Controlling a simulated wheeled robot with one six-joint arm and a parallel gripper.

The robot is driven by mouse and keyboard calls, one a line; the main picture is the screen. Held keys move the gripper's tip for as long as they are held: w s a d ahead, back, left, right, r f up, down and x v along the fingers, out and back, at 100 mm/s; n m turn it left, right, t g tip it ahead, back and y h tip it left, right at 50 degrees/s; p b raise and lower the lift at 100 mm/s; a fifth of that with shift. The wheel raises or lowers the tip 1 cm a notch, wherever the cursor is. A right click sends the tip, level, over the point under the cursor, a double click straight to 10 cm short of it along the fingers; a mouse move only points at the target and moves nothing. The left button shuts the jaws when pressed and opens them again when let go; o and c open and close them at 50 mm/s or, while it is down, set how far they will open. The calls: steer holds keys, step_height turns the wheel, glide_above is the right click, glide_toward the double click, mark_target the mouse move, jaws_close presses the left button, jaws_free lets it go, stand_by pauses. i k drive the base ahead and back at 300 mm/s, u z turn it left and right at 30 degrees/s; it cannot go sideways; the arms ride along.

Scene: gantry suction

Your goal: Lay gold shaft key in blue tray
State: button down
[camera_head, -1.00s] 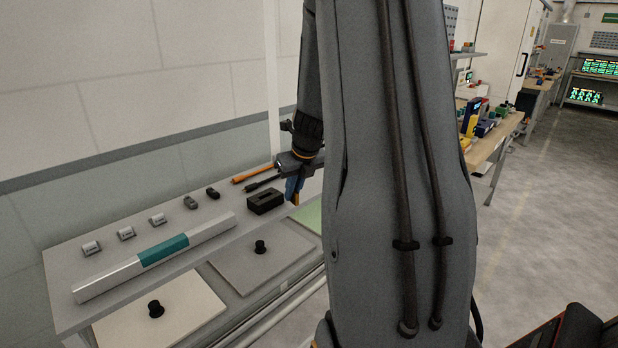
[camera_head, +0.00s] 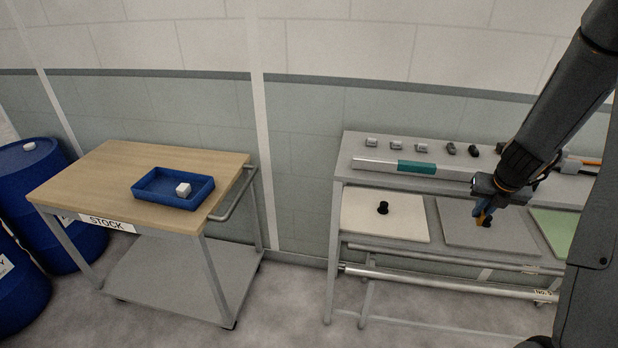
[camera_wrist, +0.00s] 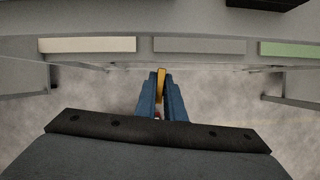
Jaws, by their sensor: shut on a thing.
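My gripper (camera_head: 482,212) is in front of the grey bench at the right of the head view. Its blue fingers are shut on the gold shaft key (camera_wrist: 161,84), which sticks out past the fingertips in the wrist view. In the head view the key shows only as a small yellow piece (camera_head: 481,219) below the fingers. The blue tray (camera_head: 150,197) lies on the wooden-topped stock cart at the left, well away from my gripper.
The stock cart (camera_head: 85,185) has a side handle. Blue drums (camera_head: 60,225) stand left. Floor is clear between bench and cart.

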mark_target(165, 189)
steer(key=u, duration=1.35)
steer(key=i, duration=1.65)
steer(key=u, duration=1.05)
